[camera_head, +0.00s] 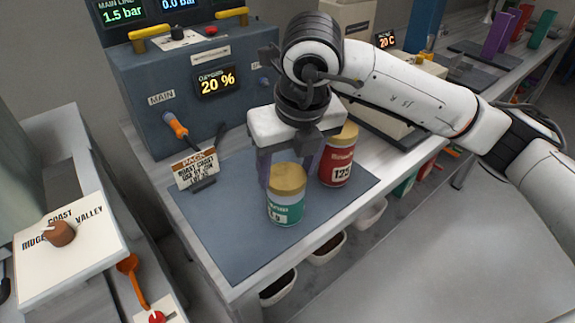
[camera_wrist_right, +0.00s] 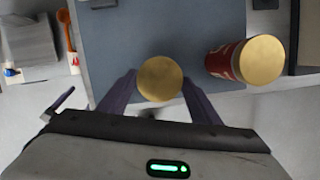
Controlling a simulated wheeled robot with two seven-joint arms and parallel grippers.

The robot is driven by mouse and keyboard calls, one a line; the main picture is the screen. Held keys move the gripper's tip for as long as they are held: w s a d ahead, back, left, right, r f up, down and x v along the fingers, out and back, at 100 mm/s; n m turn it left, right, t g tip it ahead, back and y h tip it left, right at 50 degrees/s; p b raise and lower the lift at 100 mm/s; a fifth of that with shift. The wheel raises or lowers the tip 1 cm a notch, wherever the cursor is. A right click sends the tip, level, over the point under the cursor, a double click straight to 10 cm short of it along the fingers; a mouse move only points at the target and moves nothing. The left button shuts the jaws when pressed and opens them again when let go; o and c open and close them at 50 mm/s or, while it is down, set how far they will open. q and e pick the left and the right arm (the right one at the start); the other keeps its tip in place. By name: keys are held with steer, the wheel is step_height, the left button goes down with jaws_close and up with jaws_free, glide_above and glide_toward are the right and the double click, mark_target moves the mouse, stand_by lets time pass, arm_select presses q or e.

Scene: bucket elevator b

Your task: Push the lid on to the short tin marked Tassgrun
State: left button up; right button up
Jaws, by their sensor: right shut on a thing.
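The short teal tin (camera_head: 286,212) stands upright near the front of the blue-grey mat; its label is too small to read fully. A gold lid (camera_head: 287,177) is at its top, and I cannot tell whether it is fully seated. My right gripper (camera_head: 287,174) reaches down from above, its purple fingers on either side of the lid and shut on it. In the right wrist view the round lid (camera_wrist_right: 160,78) sits between the fingertips and hides the tin below. My left gripper is not in view.
A taller red tin (camera_head: 336,166) with a gold top stands close to the right of the gripper. A small sign (camera_head: 196,169) stands on the mat's left. The grey control box (camera_head: 195,95) is behind. The mat's front (camera_head: 240,245) is clear up to the bench edge.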

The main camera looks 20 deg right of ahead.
stand_by(0.6)
steer(key=shift+b, duration=0.6)
stand_by(0.6)
steer(key=shift+f+b, duration=0.65)
steer(key=shift+b, duration=0.3)
stand_by(1.0)
stand_by(0.3)
steer(key=o, duration=1.6)
steer(key=shift+c, duration=0.2)
steer(key=shift+r+p, duration=2.3)
steer(key=shift+r, duration=1.7)
